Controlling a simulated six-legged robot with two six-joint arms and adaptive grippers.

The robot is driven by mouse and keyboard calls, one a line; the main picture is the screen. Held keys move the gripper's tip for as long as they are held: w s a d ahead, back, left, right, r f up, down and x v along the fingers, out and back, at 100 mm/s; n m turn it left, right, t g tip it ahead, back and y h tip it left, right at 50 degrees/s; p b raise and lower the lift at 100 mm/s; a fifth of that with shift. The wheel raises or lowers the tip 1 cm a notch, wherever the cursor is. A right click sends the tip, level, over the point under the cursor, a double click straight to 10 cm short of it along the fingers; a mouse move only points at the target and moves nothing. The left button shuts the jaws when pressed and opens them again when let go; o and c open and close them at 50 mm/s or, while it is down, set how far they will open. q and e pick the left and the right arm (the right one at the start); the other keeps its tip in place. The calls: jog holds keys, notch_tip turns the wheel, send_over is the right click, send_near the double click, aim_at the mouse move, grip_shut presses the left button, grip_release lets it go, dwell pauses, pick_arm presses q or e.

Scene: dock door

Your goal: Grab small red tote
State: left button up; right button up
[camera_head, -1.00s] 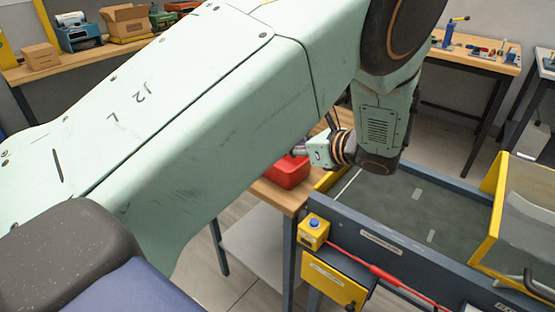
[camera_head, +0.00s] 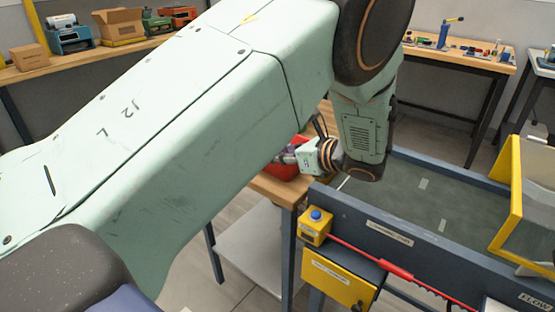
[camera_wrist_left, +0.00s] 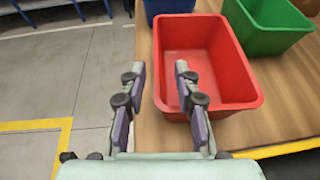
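The small red tote (camera_wrist_left: 240,92) is an empty, open-topped bin on a wooden table in the left wrist view. In the head view only part of the red tote (camera_head: 282,171) shows, the rest hidden behind my left arm and gripper. My left gripper (camera_wrist_left: 160,68) is open, its two fingers apart and pointing at the tote's left side. In the picture the tote's left wall lies between the fingers, one outside and one over the inside. I cannot tell whether they touch it. In the head view the left gripper (camera_head: 285,157) is small and partly hidden. My right gripper is not in view.
A green tote (camera_wrist_left: 270,30) stands right of the red one, and a blue tote (camera_wrist_left: 170,8) behind it. The wooden table's (camera_wrist_left: 143,110) left edge is close. In the head view a dark conveyor (camera_head: 425,205) with a yellow button box (camera_head: 315,227) stands at right.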

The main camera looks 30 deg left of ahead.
pick_arm(q)
jog(key=b, duration=0.1)
send_over(262, 173)
jog(key=d, duration=0.1)
jog(key=shift+s+f, duration=0.15)
jog(key=shift+f, duration=0.75)
jog(key=shift+a+f+b, duration=0.1)
jog(key=shift+a+b, duration=0.2)
jog(key=shift+a, duration=0.15)
jog(key=shift+c, duration=0.2)
grip_shut()
